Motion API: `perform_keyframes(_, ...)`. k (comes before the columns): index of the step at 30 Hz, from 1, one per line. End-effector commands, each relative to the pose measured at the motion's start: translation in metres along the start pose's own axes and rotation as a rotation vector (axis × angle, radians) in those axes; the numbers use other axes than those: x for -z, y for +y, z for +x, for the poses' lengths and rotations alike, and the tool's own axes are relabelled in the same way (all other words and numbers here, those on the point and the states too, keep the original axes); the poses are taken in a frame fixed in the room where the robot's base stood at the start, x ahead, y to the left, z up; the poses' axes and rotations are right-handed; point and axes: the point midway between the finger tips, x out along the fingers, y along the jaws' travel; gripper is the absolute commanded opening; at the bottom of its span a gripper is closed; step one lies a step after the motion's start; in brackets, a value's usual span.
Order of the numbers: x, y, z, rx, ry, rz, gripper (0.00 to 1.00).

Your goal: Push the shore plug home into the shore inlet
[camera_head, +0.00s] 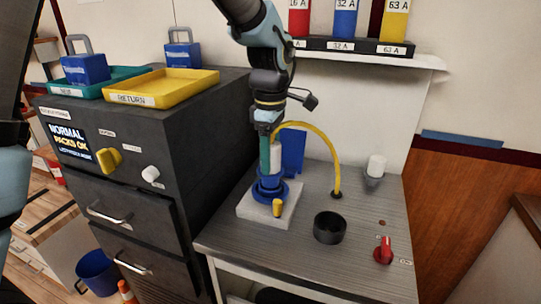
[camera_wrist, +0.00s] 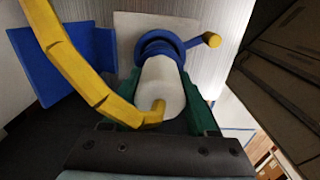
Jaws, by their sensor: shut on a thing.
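My gripper (camera_head: 268,158) points down over the shore inlet, its green fingers shut on the white body of the shore plug (camera_head: 276,160). The plug (camera_wrist: 161,88) also shows between the fingers (camera_wrist: 162,112) in the wrist view, with a yellow cable (camera_wrist: 82,72) leaving its top end. The blue round shore inlet (camera_head: 266,195) stands on a pale square base (camera_head: 250,211), with a yellow lever (camera_head: 278,208) at its front. The plug stands about upright, its lower end at the inlet's blue ring (camera_wrist: 160,43). How deep it sits is hidden.
A blue flat panel (camera_head: 294,150) stands close behind the inlet. The cable (camera_head: 327,143) arches right to the counter. A black round cup (camera_head: 329,227), a red knob (camera_head: 383,250) and a white-topped fitting (camera_head: 375,169) are to the right. A dark cabinet (camera_head: 190,130) stands left.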

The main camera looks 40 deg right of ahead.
Motion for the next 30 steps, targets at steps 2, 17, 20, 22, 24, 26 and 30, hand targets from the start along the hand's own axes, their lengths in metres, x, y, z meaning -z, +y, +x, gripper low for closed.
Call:
perform_keyframes(2,0.0,0.0,0.002,-0.001,0.0,0.0,0.0)
perform_keyframes(17,0.0,0.0,0.014,-0.001,0.0,0.0,0.0)
perform_keyframes(20,0.0,0.0,0.016,-0.001,0.0,0.0,0.0)
perform_keyframes(22,0.0,0.0,0.018,-0.001,0.0,0.0,0.0)
perform_keyframes(24,0.0,0.0,0.019,-0.001,0.0,0.0,0.0)
perform_keyframes(26,0.0,0.0,0.021,-0.001,0.0,0.0,0.0)
perform_keyframes(30,0.0,0.0,0.024,-0.001,0.0,0.0,0.0)
